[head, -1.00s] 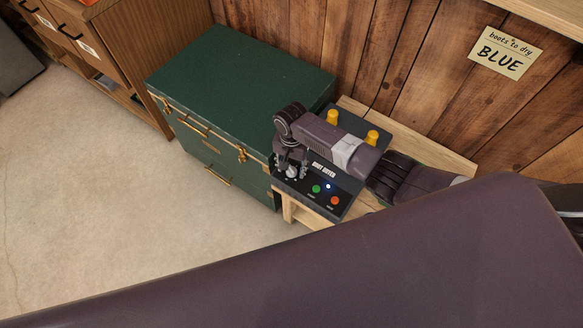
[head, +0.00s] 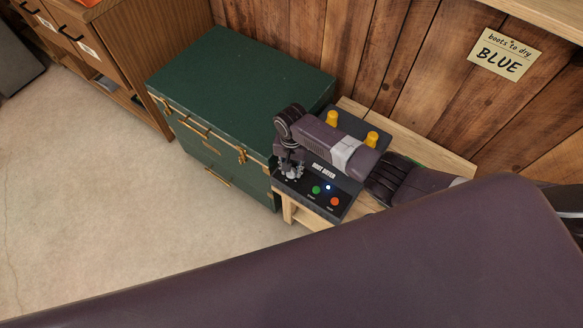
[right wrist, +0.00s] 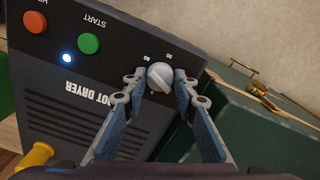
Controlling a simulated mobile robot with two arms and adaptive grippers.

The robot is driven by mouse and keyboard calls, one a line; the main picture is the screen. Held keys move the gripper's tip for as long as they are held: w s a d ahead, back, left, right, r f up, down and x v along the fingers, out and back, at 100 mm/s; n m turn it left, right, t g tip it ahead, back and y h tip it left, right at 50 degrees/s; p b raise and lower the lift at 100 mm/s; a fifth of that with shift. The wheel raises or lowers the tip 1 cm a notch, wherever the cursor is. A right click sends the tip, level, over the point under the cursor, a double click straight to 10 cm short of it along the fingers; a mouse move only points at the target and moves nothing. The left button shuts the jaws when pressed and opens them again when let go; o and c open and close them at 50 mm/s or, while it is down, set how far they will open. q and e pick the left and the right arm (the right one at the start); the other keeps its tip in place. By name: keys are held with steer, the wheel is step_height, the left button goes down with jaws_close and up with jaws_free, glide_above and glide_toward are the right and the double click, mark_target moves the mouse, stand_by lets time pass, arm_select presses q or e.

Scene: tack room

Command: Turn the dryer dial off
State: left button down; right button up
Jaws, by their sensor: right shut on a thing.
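The boot dryer (head: 305,187) is a dark box with a sloped panel on a wooden bench. Its pale grey dial (right wrist: 160,77) sits near a panel edge in the right wrist view, with "60" and "90" printed beside it. My right gripper (head: 291,173) reaches down over the dial in the head view, mostly covering it. In the right wrist view the right gripper (right wrist: 160,84) has one fingertip on each side of the dial and is shut on it. A small blue light (head: 328,187) is lit on the panel. My left gripper is not in view.
A green START button (right wrist: 88,43) and an orange-red button (right wrist: 35,22) sit on the panel. Yellow pegs (head: 371,137) stand on the dryer. A green trunk (head: 240,80) stands close on the left. A note (head: 505,52) on the wall reads "boots to dry BLUE".

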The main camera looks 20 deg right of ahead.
steer(key=n+p, duration=0.1)
steer(key=n, duration=0.4)
steer(key=shift+s, duration=0.1)
steer(key=n, duration=0.6)
steer(key=shift+p, duration=0.35)
steer(key=n, duration=1.1)
steer(key=shift+n, duration=0.4)
steer(key=o, duration=1.2)
steer(key=shift+c, duration=0.2)
